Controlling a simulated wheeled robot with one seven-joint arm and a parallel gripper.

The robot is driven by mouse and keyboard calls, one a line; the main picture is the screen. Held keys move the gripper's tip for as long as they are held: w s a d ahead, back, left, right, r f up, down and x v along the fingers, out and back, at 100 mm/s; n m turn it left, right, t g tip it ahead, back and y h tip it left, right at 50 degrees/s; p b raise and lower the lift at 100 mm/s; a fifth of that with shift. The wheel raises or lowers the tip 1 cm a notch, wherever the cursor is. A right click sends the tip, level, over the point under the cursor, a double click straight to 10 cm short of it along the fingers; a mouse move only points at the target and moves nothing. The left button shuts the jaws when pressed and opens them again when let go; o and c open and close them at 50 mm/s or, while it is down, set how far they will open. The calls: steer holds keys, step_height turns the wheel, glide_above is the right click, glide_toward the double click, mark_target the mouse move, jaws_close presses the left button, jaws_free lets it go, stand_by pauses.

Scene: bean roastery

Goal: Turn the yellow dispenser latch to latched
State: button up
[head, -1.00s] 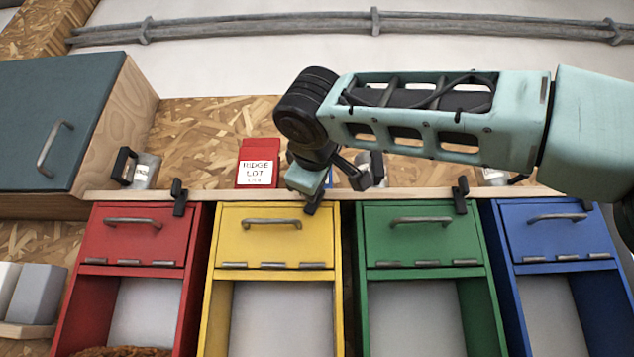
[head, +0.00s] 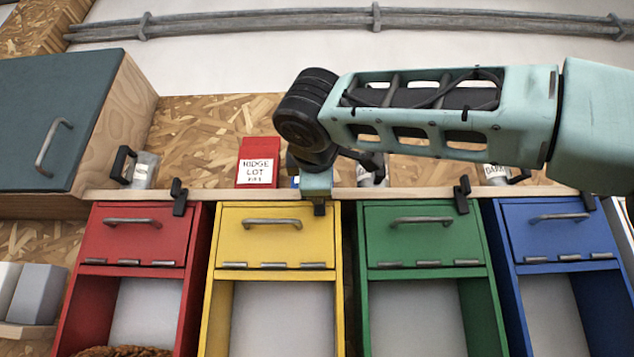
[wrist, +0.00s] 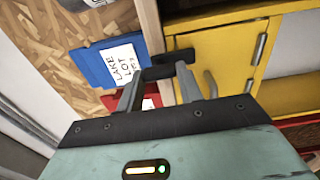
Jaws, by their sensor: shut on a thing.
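The yellow dispenser (head: 230,300) stands second from the left, its top door (head: 275,235) shut. Its black latch (head: 319,209) is at the door's upper right corner, mostly hidden by my gripper in the head view. In the wrist view the latch (wrist: 182,58) reaches from the shelf edge onto the yellow door (wrist: 215,60). My gripper (head: 317,188) is at the latch, its fingers shut on it; the fingers also show in the wrist view (wrist: 158,92).
Red (head: 135,240), green (head: 425,240) and blue (head: 560,235) dispensers stand alongside, with similar black latches. On the shelf above are a red packet (head: 258,160) and jars. A blue packet (wrist: 108,58) is close beside my fingers. A dark cabinet (head: 60,120) is at left.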

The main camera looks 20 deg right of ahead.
steer(key=o, duration=1)
steer(key=b+v, duration=0.4)
steer(key=v, duration=1.3)
steer(key=shift+s, duration=0.2)
